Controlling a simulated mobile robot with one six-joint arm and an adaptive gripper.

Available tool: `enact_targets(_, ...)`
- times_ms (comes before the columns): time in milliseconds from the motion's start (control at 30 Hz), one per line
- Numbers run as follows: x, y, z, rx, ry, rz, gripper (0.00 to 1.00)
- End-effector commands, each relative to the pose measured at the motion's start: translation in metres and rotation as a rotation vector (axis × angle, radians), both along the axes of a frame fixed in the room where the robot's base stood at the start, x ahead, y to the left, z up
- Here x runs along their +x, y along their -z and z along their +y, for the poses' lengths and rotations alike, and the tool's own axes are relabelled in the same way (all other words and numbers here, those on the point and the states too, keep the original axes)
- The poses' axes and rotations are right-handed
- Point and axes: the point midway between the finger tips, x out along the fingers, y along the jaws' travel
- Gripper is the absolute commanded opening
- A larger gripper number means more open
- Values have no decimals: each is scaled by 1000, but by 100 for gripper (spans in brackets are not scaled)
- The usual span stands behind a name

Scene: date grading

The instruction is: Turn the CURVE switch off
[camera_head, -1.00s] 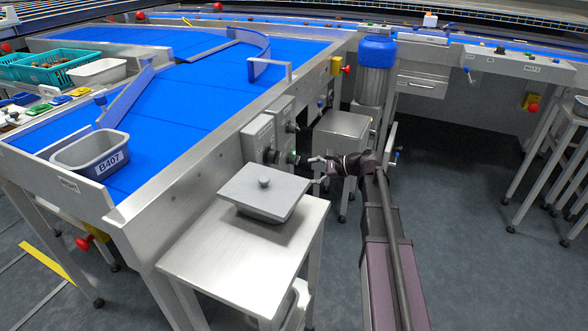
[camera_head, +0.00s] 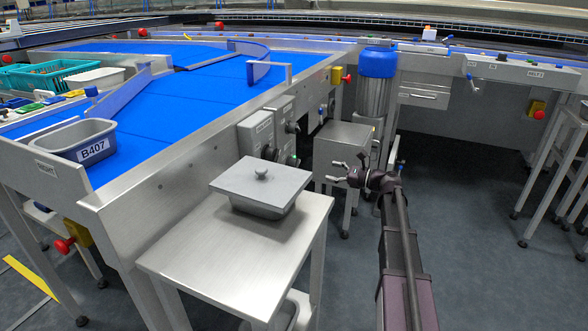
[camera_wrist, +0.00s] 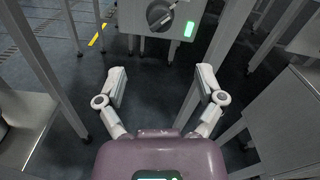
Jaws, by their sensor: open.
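Grey switch boxes (camera_head: 256,139) with dark rotary knobs (camera_head: 293,127) sit on the side of the blue conveyor in the head view. Their labels are too small to read, so I cannot tell which is CURVE. In the wrist view a dark round knob (camera_wrist: 161,14) shows at the top edge on a grey box, with a lit green lamp (camera_wrist: 188,29) beside it. My gripper (camera_head: 336,172) is open and empty, to the right of the switch boxes and apart from them. In the wrist view my gripper's fingers (camera_wrist: 161,80) are spread below the knob, touching nothing.
A steel table (camera_head: 220,265) carrying a lidded grey tub (camera_head: 262,184) stands left of my arm. A steel cabinet (camera_head: 341,150) is close behind my gripper. Bin B407 (camera_head: 68,136) sits on the conveyor's near end. Table legs (camera_wrist: 205,60) stand around my gripper; floor at right is open.

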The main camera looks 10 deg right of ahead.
Motion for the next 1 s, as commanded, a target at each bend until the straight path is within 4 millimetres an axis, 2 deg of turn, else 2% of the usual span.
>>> enact_targets(567,4,0,5,3,0,1,87)
enact_targets(767,14,0,20,3,0,1,87)
enact_targets(1000,33,0,48,3,-1,1,87)
